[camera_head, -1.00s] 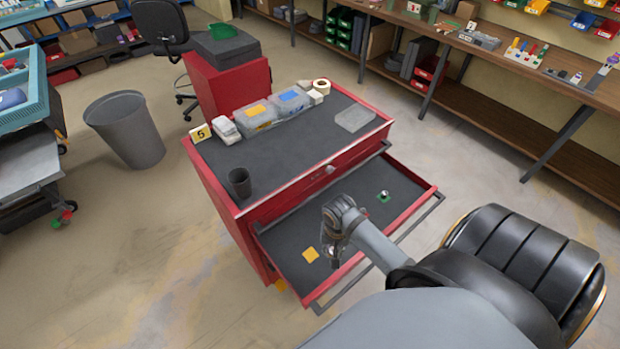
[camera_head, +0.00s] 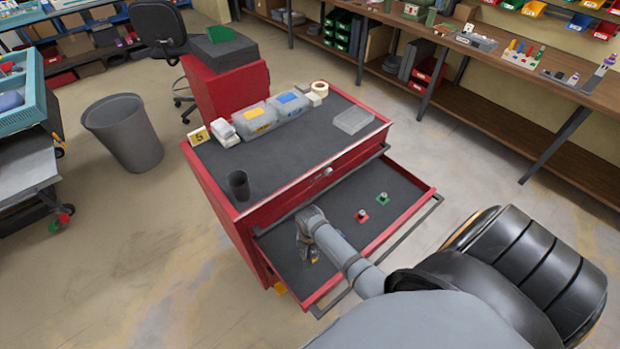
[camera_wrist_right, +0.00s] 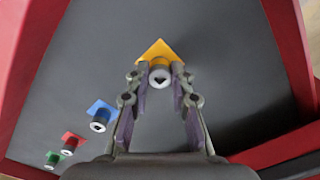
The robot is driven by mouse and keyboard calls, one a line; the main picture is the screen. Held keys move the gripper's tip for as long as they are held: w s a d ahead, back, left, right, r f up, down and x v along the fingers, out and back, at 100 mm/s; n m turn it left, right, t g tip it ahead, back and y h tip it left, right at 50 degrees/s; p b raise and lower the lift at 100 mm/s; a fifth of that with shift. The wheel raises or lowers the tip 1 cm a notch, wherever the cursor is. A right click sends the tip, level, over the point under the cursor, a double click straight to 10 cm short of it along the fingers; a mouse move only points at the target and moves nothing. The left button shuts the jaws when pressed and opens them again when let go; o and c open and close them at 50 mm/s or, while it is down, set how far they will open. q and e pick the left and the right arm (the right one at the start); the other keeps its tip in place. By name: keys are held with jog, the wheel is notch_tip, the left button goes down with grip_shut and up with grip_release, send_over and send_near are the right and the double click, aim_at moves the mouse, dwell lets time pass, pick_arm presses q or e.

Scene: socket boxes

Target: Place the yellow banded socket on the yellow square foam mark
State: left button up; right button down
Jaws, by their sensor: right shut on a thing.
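My right gripper (camera_head: 309,254) points down into the open red drawer (camera_head: 408,218), over its left part. In the right wrist view the gripper (camera_wrist_right: 160,84) is shut on a silver socket (camera_wrist_right: 160,73), held between its fingertips. The yellow square foam mark (camera_wrist_right: 156,48) lies directly under or just beyond the socket, which covers part of it. I cannot tell whether the socket touches the mark, and its band colour is not clear. In the head view my gripper hides most of this mark. My left gripper is not in view.
Sockets stand on the blue mark (camera_wrist_right: 92,106), the red mark (camera_wrist_right: 65,136) and the green mark (camera_wrist_right: 49,154) in the same drawer. Red drawer walls (camera_wrist_right: 285,35) rise around them. A dark cup (camera_head: 239,185) and clear boxes (camera_head: 256,119) stand on the cabinet top.

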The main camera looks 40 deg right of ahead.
jog(key=shift+s+f, duration=0.1)
jog(key=c, duration=1.2)
grip_release()
jog(key=shift+o, duration=0.2)
notch_tip(320, 180, up, 12)
